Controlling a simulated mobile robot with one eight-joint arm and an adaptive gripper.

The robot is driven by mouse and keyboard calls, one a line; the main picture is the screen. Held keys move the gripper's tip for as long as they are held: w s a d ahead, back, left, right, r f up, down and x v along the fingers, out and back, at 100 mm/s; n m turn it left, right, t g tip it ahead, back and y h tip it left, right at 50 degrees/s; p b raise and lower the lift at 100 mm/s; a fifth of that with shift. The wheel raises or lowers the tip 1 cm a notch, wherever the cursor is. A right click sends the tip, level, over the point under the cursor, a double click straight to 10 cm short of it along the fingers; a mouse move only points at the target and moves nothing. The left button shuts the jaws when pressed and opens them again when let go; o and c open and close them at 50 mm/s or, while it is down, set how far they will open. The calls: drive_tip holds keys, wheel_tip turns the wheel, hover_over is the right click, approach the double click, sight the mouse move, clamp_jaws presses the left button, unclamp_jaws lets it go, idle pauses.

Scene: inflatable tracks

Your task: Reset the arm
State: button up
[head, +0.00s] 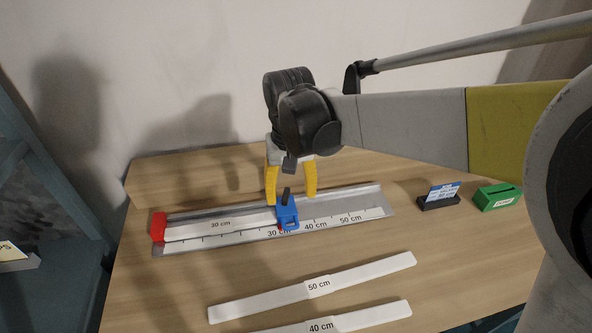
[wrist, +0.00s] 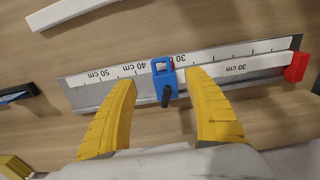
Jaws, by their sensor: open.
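My gripper (head: 291,190) has yellow fingers and is open and empty. In the head view it hangs above the back part of the metal track, close to the blue slider (head: 287,213). In the wrist view the fingertips of my gripper (wrist: 160,78) are spread on either side of the blue slider (wrist: 164,79), and its dark knob points down between them. Whether they touch it is not clear. The metal track (head: 372,202) carries a printed scale, a red end block (head: 158,227) and a white strip (head: 218,226) marked 30 cm between the block and the slider.
A white 50 cm strip (head: 312,286) and a 40 cm strip (head: 330,320) lie in front of the track. A dark holder with a blue-and-white card (head: 441,196) and a green box (head: 497,198) stand at the right. A wall rises behind the table.

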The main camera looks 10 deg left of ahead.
drive_tip(key=s+d+r+m+t, duration=0.1)
drive_tip(key=s+d, duration=0.3)
drive_tip(key=d, duration=0.4)
drive_tip(key=s+d+r+m+t, duration=0.1)
drive_tip(key=s+d+r+t, duration=0.1)
drive_tip(key=d, duration=0.7)
drive_tip(key=s+d+r+m+t, duration=0.1)
drive_tip(key=s+d+t, duration=0.3)
drive_tip(key=s+d, duration=0.2)
drive_tip(key=shift+d+r+m, duration=0.3)
drive_tip(key=shift+d, duration=0.9)
drive_tip(key=shift+o, duration=0.4)
